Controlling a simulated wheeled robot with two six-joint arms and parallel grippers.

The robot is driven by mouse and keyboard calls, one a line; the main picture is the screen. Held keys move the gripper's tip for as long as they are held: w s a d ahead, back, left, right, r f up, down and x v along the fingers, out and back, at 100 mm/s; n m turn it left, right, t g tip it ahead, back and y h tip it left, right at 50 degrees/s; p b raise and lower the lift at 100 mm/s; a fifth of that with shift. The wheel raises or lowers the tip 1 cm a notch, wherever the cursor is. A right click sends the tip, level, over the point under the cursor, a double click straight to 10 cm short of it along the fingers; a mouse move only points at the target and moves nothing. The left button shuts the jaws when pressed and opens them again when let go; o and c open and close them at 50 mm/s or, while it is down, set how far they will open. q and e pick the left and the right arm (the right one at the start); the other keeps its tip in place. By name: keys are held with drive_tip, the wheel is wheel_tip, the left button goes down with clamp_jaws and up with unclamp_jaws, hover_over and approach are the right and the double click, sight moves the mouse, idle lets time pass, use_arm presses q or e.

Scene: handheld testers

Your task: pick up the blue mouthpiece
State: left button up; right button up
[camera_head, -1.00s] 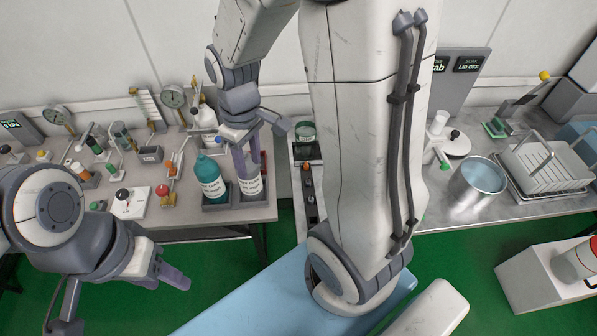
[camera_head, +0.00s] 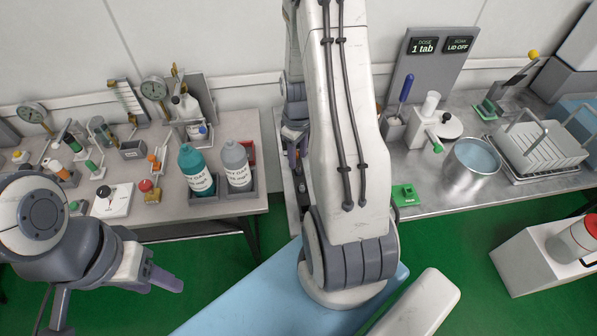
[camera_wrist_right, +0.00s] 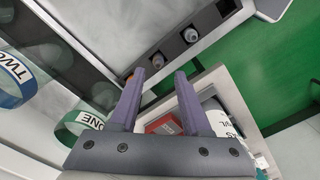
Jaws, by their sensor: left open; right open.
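My right gripper is mostly hidden behind my arm in the head view. In the right wrist view its purple fingers (camera_wrist_right: 160,72) are open and empty, pointing toward a dark rail (camera_wrist_right: 207,22) with small pieces in its sockets. One piece is pale bluish-white (camera_wrist_right: 192,35), one is greyish-purple (camera_wrist_right: 158,60), and an orange one (camera_wrist_right: 130,73) is partly hidden by a finger. I cannot tell for sure which is the blue mouthpiece. My left gripper (camera_head: 152,277) is open and empty over the green floor at the lower left.
A teal bottle (camera_head: 195,172) and a grey bottle (camera_head: 236,165) stand in a holder on the left bench. A blue band marked TWO (camera_wrist_right: 14,75) and a green band marked ONE (camera_wrist_right: 78,123) lie near the rail. A metal pot (camera_head: 468,170) stands on the right bench.

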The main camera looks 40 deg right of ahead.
sight(299, 166)
drive_tip(key=f, duration=0.4)
drive_tip(key=shift+d, duration=0.2)
clamp_jaws()
drive_tip(key=shift+r, duration=0.1)
